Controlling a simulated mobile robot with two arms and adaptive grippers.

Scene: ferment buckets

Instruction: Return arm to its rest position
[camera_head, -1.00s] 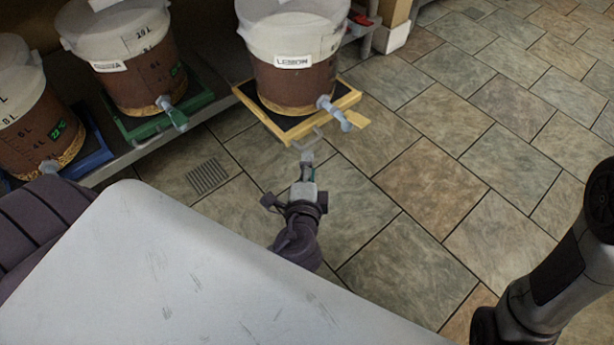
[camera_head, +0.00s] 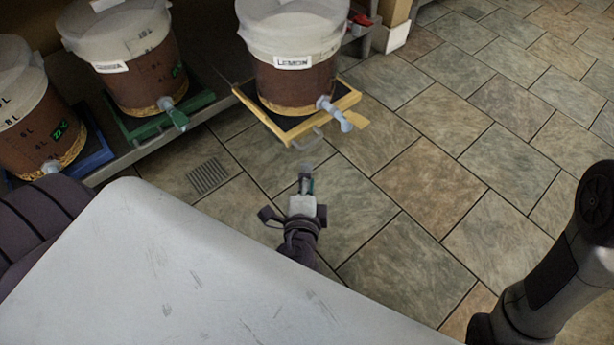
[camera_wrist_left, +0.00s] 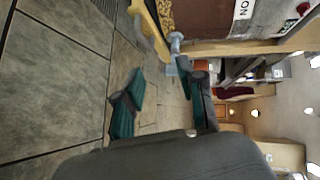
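A second bucket (camera_head: 135,80) stands on a green tray (camera_head: 200,96), and another (camera_head: 40,125) on a blue tray (camera_head: 93,153) at left. A low shelf (camera_head: 120,163) runs under them. The tiled floor (camera_head: 430,190) to the right is clear.

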